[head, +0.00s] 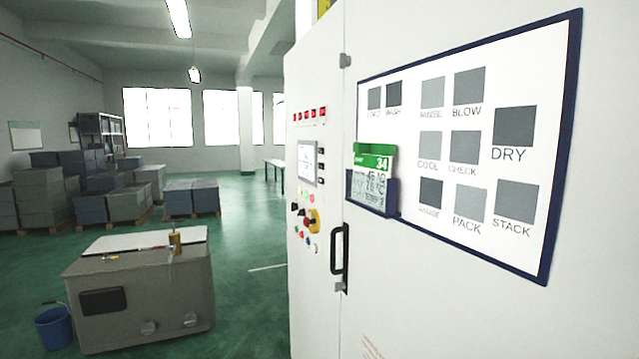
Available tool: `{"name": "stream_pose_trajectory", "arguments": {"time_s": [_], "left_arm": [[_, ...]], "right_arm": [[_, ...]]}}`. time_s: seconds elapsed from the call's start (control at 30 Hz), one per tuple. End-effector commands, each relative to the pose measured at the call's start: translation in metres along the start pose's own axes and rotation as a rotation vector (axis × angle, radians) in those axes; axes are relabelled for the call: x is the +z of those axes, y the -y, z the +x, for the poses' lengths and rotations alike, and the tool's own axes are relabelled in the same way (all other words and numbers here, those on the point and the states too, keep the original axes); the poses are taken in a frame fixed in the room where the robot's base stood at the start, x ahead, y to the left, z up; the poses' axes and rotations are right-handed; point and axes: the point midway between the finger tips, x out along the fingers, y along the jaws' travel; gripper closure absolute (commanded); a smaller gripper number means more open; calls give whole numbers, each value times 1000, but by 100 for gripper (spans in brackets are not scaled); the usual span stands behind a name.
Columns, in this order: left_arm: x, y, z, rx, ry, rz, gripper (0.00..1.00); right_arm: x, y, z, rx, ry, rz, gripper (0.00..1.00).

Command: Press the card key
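A white cabinet (318,75) fills the right side. A green-topped card marked 34 (373,160) stands in a dark blue holder (391,195) on its door; several lines of print below the green are only partly legible. On the cabinet's narrower left face is a control panel with a lit screen (307,163), small buttons (321,152) beside it and several coloured knobs and buttons (313,219) below. The labels there are too small to read, so I cannot tell which key is the card key. Neither of my grippers is in view.
A blue-edged white board (525,85) on the door bears grey squares labelled DRY, PACK, STACK and others. A black door handle (340,250) sticks out below. A grey chest (140,312) and blue bucket (54,328) stand left. Green floor (250,225) between is open.

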Motion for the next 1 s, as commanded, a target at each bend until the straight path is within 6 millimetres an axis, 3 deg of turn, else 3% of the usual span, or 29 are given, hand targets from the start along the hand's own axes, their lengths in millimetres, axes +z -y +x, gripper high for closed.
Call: {"name": "stream_pose_trajectory", "arguments": {"time_s": [0.03,0.1,1.0], "left_arm": [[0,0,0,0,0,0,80],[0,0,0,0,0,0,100],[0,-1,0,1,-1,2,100]], "right_arm": [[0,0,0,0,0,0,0],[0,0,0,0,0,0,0],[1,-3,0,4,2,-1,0]]}}
